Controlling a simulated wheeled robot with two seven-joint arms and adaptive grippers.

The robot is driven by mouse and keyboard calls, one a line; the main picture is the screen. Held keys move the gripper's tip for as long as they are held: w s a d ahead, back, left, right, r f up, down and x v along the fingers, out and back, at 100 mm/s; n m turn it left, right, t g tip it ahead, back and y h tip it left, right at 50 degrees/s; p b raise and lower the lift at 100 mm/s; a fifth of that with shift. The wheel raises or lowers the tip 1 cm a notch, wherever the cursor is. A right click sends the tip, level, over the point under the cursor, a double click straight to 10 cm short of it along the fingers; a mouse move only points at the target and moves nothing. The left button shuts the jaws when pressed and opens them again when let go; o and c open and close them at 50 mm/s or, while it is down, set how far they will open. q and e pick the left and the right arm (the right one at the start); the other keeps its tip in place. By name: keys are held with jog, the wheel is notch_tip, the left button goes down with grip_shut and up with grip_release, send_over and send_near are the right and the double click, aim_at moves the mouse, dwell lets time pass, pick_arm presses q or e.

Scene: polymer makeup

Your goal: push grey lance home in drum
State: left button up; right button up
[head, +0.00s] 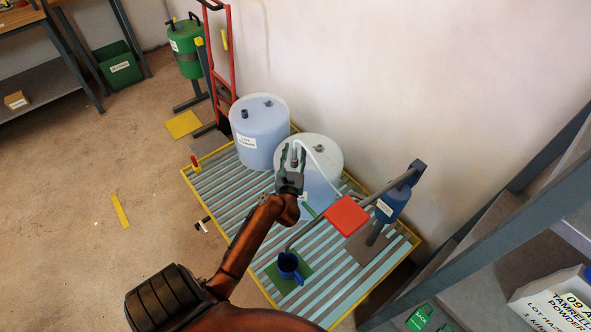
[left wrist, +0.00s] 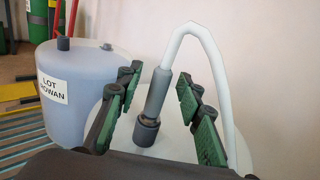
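The grey lance (left wrist: 157,92) stands nearly upright, slightly tilted in the left wrist view, with its lower end at a dark collar (left wrist: 147,130) on the pale drum top. How deep it sits is hidden. A white hose (left wrist: 205,40) arcs from its top to the right. The pale drum (head: 325,151) stands on the slatted platform, partly hidden by my arm. My left gripper (head: 293,155) is over this drum. Its green-padded fingers (left wrist: 160,100) are apart on either side of the lance, with gaps visible. My right gripper is not in view.
A bluish drum (head: 258,138) labelled LOT ROWAN stands close to the left. The wall is close behind.

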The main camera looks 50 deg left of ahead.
pick_arm(q)
grip_shut()
dwell(0.3)
dwell(0.4)
